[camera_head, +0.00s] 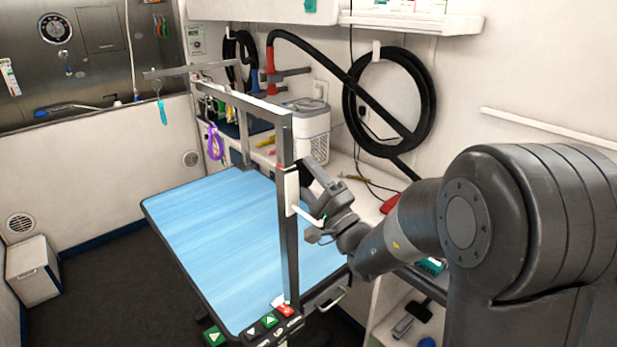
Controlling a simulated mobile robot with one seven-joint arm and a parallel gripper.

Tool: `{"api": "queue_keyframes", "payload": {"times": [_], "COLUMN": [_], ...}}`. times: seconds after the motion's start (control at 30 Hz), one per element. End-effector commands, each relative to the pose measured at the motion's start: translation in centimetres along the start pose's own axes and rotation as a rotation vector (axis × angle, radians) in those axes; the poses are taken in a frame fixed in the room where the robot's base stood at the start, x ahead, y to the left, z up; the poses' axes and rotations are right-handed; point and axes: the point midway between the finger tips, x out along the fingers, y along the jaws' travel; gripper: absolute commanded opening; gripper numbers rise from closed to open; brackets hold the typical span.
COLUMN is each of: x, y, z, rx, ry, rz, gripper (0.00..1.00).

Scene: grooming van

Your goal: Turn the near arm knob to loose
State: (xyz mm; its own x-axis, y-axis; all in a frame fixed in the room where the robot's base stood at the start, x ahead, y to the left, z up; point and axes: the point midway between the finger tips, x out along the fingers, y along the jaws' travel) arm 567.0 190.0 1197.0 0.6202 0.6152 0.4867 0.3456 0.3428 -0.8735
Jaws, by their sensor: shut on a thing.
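The near upright post (287,240) of the grooming arm stands at the front edge of the blue table (215,245). A white plate (291,190) sits on the post, with a small red mark above it. A white lever-like bar (307,215) sticks out from the plate's lower end to the right. My gripper (306,170) reaches the post from the right at the height of the red mark. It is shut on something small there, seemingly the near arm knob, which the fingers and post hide. The knob's setting cannot be read.
A black coiled hose (425,105) hangs on the right wall. A control panel (268,322) lies at the table's front.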

Motion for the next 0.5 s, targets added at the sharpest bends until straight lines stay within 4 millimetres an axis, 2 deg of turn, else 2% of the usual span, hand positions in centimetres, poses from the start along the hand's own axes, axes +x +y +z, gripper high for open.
{"api": "queue_keyframes", "payload": {"times": [0.2,0.5], "x": [-0.03,0.07], "y": [0.58,0.64], "z": [0.16,0.22], "rx": [0.006,0.006], "ry": [-0.003,-0.005], "rz": [-0.141,-0.251], "gripper": [0.35,0.35]}}
